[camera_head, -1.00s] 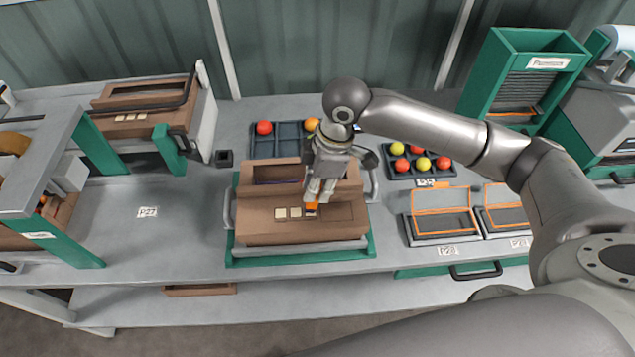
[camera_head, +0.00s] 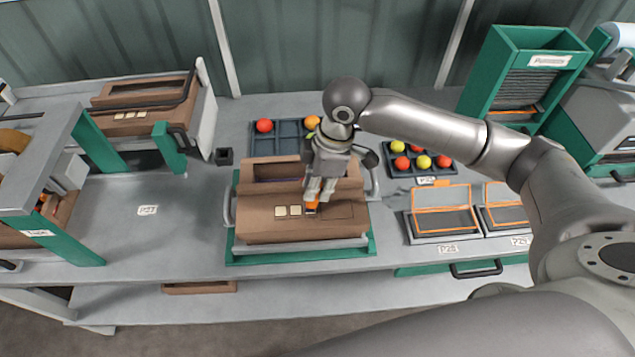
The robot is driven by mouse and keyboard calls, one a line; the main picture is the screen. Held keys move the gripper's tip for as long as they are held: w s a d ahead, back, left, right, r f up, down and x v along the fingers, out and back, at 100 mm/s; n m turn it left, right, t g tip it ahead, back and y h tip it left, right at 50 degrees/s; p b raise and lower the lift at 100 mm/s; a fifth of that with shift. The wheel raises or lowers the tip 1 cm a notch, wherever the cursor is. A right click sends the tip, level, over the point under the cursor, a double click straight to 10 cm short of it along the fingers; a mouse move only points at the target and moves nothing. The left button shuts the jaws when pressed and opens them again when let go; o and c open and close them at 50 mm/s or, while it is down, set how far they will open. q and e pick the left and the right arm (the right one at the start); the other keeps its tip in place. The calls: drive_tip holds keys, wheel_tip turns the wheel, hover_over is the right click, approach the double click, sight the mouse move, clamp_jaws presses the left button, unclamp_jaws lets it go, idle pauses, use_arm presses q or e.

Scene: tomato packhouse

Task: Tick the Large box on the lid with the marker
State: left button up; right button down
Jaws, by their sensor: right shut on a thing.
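A brown cardboard box (camera_head: 262,228) sits in a grey and green holder in the middle of the bench. Its lid shows pale square tick boxes (camera_head: 288,211) in a row; the gripper covers the right end of the row. My right gripper (camera_head: 312,203) reaches over the lid, pointing down, shut on the orange marker (camera_head: 312,206). The marker's lower end is at or just above the lid by the rightmost pale square; I cannot tell if it touches. Any mark under it is hidden. My left gripper is not in view.
Trays of tomatoes stand behind the box (camera_head: 264,126) and to its right (camera_head: 402,160). Orange-framed trays (camera_head: 443,222) lie at the right. A green-framed stand (camera_head: 70,190) is at the left. The bench around label P27 (camera_head: 147,210) is clear.

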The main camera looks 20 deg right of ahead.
drive_tip(key=shift+f, duration=0.25)
drive_tip(key=shift+w+d, duration=0.3)
drive_tip(key=shift+d, duration=0.2)
idle(0.5)
drive_tip(key=shift+s+a+p, duration=0.3)
drive_tip(key=shift+a+p, duration=0.1)
drive_tip(key=shift+a, duration=0.1)
idle(0.3)
wheel_tip(320, 180, up, 4)
drive_tip(key=p, duration=0.5)
drive_tip(key=shift+r+p, duration=0.2)
drive_tip(key=shift+p, duration=0.1)
drive_tip(key=shift+r+p, duration=0.65)
drive_tip(key=shift+r, duration=0.2)
drive_tip(key=shift+f, duration=0.1)
